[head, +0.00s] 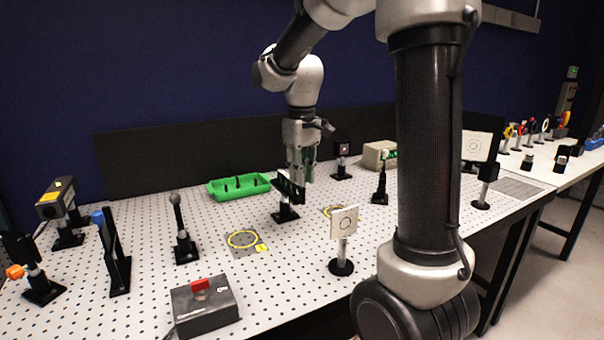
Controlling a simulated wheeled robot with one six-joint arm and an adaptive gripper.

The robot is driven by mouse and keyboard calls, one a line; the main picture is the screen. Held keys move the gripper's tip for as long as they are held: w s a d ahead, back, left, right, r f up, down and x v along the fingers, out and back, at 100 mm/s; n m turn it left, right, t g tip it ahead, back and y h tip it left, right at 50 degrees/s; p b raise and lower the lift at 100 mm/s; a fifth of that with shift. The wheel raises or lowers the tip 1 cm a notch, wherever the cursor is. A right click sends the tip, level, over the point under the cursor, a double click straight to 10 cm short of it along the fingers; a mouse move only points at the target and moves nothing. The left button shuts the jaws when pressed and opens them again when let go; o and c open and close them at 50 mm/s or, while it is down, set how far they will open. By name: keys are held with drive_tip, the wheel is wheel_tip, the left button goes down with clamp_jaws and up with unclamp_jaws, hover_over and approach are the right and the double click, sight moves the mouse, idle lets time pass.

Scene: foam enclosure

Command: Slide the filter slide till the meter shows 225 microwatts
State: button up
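The filter slide (285,187) looks like a dark plate with openings, mounted on a short black post in the middle of the perforated table. My gripper (303,176) points down at the slide's right end, its fingertips overlapping it in this view. I cannot tell whether the fingers touch the slide or how far apart they are. A beige box (371,155) at the back right, with a small green display (391,154), looks like the meter. Its figures are too small to read. My own arm column hides part of the table to its right.
A green tray (219,194) lies behind the slide. A white target card (345,220) stands in front right. A black box with a red top (205,308) is at the front. Several posts stand at left, including a ball-topped one (181,225).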

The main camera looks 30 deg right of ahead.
drive_tip(key=shift+o, duration=0.7)
wheel_tip(320, 180, up, 12)
wheel_tip(320, 180, down, 12)
drive_tip(key=s, duration=0.1)
drive_tip(key=shift+s, duration=0.1)
clamp_jaws()
